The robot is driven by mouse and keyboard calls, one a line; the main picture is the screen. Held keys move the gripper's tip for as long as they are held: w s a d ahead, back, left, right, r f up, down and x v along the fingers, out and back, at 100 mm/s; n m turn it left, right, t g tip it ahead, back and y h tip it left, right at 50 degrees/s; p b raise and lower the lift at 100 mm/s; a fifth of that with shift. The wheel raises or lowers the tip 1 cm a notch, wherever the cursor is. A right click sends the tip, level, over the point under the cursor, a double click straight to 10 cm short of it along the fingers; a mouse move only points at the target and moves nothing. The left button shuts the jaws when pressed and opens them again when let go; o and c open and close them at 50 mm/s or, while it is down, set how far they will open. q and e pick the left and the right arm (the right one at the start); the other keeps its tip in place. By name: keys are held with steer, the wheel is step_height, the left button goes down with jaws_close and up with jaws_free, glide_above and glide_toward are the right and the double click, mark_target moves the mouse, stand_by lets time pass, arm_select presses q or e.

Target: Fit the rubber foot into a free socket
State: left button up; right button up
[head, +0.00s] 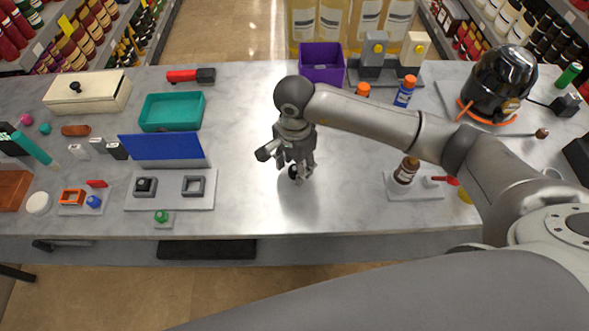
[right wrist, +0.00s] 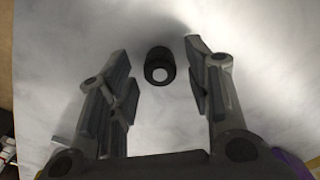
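The rubber foot (head: 292,173) is a small black cylinder standing on the grey table; the right wrist view shows the foot (right wrist: 160,66) with a pale round centre on its end. My right gripper (head: 299,174) points down over it, open, with the foot in the gap between its fingers; neither finger appears to touch it. In the right wrist view my gripper (right wrist: 157,55) frames it from both sides. A pale plate (head: 170,202) to the left carries two square sockets. The left socket (head: 145,187) holds a dark round piece; the right socket (head: 193,186) looks empty. My left gripper is out of view.
A blue panel (head: 163,148) stands behind the sockets, with a teal tray (head: 172,112) beyond. A small green knob (head: 161,216) sits in front of the plate. A purple bin (head: 321,66) is at the back. The table between plate and gripper is clear.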

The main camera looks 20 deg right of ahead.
steer(key=c, duration=0.9)
steer(key=shift+r, duration=0.2)
steer(key=shift+r+b, duration=0.25)
steer(key=shift+b, duration=0.15)
step_height(320, 180, up, 2)
steer(key=shift+w+b, duration=0.1)
steer(key=shift+b, duration=0.65)
steer(key=s+r+b, duration=0.3)
steer(key=s+r, duration=0.7)
steer(key=s, duration=0.4)
steer(key=w+d+f+n, duration=0.5)
steer(key=n, duration=0.7)
steer(key=shift+w+d+f, duration=0.15)
steer(key=shift+w+d, duration=0.2)
steer(key=shift+d, duration=0.05)
